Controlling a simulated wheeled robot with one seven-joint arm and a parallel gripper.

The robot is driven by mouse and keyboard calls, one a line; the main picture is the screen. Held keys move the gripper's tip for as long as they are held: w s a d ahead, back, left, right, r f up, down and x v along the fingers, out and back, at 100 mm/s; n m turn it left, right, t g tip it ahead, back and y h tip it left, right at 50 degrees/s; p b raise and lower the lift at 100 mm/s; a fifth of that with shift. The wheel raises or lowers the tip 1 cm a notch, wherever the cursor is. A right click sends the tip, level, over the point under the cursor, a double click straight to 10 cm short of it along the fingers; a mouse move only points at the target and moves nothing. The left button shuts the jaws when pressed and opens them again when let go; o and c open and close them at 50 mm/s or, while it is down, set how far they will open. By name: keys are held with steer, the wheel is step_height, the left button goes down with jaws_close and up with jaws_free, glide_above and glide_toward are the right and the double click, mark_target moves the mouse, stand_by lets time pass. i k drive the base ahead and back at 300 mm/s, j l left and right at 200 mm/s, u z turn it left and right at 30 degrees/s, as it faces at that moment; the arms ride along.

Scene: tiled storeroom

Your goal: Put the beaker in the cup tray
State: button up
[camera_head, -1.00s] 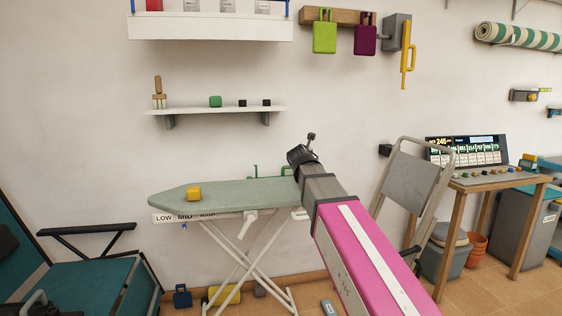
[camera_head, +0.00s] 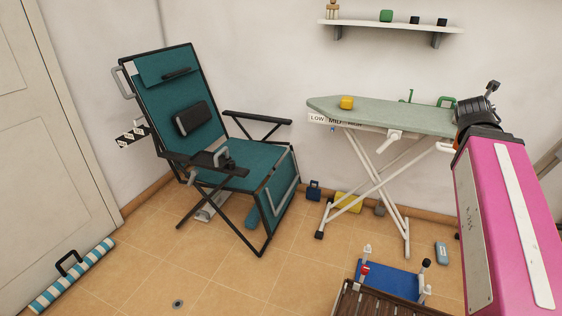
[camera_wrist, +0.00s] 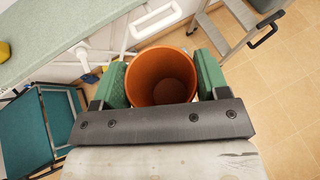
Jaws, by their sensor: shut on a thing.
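The orange-brown beaker (camera_wrist: 161,90) is between the two green fingers of my gripper (camera_wrist: 163,77) in the wrist view. The fingers press on its opposite sides, and I look into its open, empty mouth. I cannot pick out the cup tray with certainty. A blue flat piece with white and black-topped posts (camera_head: 390,281) is low at the bottom of the head view, partly cut off.
A teal folding chair (camera_head: 205,140) stands at the left. An ironing board (camera_head: 400,117) with a yellow block (camera_head: 346,102) stands along the wall. A dark slatted top (camera_head: 375,303) is at the bottom edge. The tiled floor (camera_head: 230,280) between chair and slats is mostly clear.

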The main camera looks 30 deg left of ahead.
mark_target(205, 160)
steer(key=j+u, duration=0.1)
steer(key=u, duration=0.65)
steer(key=i+j+u, duration=0.1)
steer(key=u, duration=0.3)
steer(key=i+u, duration=0.1)
steer(key=u, duration=0.3)
steer(key=i+j, duration=0.2)
steer(key=i, duration=0.2)
steer(key=i+j, duration=0.15)
steer(key=i, duration=0.2)
steer(key=i+j+u, duration=0.1)
steer(key=i, duration=0.3)
steer(key=j, duration=0.1)
